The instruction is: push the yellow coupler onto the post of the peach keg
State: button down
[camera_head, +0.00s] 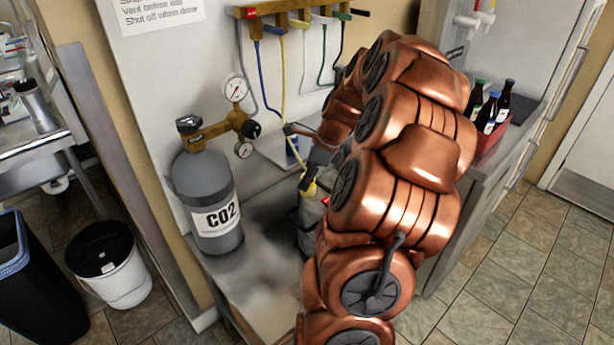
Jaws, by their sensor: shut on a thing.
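The yellow coupler (309,189) is at the middle of the view, left of my copper-coloured arm. My gripper (309,172) is shut on it, with the coupler at its lower end. A grey keg (308,218) stands right below the coupler, mostly hidden behind my arm. A small red part (325,201) shows at its top. I cannot read which keg it is. The post is hidden, so I cannot tell whether the coupler touches it or sits on it.
A grey CO2 cylinder (205,190) with gauges stands left of the keg on the worktop (245,290). Coloured hoses hang from a brass manifold (295,22) on the wall. A red crate of bottles (490,135) is behind my arm at right. The worktop's front is clear.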

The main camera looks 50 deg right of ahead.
jog(key=c, duration=0.6)
grip_release()
jog(key=o, duration=0.6)
jog(key=shift+r, duration=0.15)
jog(key=shift+r+p, duration=1.6)
jog(key=shift+r, duration=2)
